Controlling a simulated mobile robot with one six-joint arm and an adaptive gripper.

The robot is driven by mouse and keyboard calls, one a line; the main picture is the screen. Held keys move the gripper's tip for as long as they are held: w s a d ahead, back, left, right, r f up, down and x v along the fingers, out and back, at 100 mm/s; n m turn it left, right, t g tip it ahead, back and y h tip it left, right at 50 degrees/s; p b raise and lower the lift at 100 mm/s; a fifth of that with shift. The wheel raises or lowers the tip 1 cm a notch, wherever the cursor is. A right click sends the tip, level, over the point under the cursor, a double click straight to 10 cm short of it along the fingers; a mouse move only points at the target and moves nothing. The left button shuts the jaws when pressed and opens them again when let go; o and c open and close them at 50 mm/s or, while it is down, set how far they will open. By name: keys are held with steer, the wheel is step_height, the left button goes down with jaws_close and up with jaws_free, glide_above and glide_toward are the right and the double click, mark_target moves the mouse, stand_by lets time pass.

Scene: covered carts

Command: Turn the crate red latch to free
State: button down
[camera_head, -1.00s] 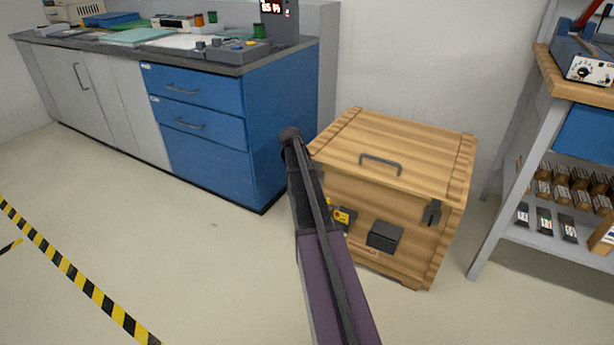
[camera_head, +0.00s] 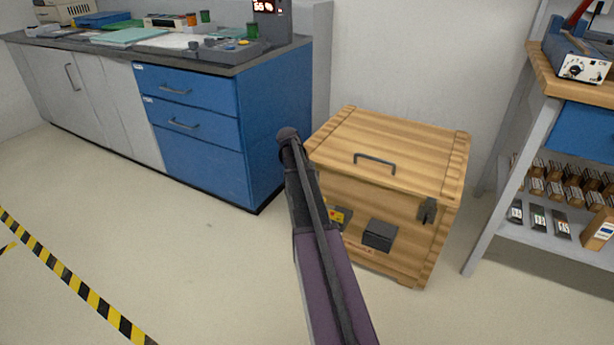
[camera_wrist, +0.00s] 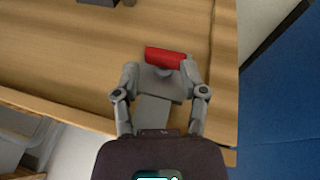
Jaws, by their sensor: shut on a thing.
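The wooden crate (camera_head: 400,148) stands closed on the floor against the wall. Its front also fills much of the wrist view (camera_wrist: 60,55). The red latch (camera_wrist: 165,57) shows in the wrist view as a short red bar, lying nearly crosswise with its right end slightly lower. My gripper (camera_wrist: 163,76) is at the latch, its two fingers either side of a grey part under the red bar, shut on the latch. In the head view my arm hides the crate's left front, and the red latch cannot be seen there.
The crate has a dark lid handle (camera_head: 375,161), a dark latch (camera_head: 427,210) at the right and a dark box (camera_head: 380,236) on its front. A blue drawer cabinet (camera_head: 200,145) stands to the left, a shelf cart (camera_head: 515,170) to the right. Floor is clear in front.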

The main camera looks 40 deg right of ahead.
steer(key=shift+d+r+p, duration=0.1)
steer(key=shift+r+p, duration=1.6)
steer(key=w+a+r+p, duration=0.3)
steer(key=a+r+p, duration=0.1)
steer(key=r+p, duration=0.4)
steer(key=shift+a+r, duration=0.15)
steer(key=shift+a, duration=0.15)
steer(key=shift+a, duration=0.1)
steer(key=s+a+n+y, duration=0.1)
steer(key=s+a+n, duration=0.3)
steer(key=s+a, duration=0.3)
steer(key=s+a+f+n+y, duration=0.1)
steer(key=s+a+n, duration=0.3)
steer(key=a, duration=1.3)
steer(key=s+a+n+t+y, duration=0.1)
steer(key=s+a+n+y, duration=0.1)
steer(key=s+a, duration=0.9)
steer(key=shift+a+f+n, duration=0.2)
steer(key=shift+a+n, duration=0.7)
steer(key=shift+a, duration=0.2)
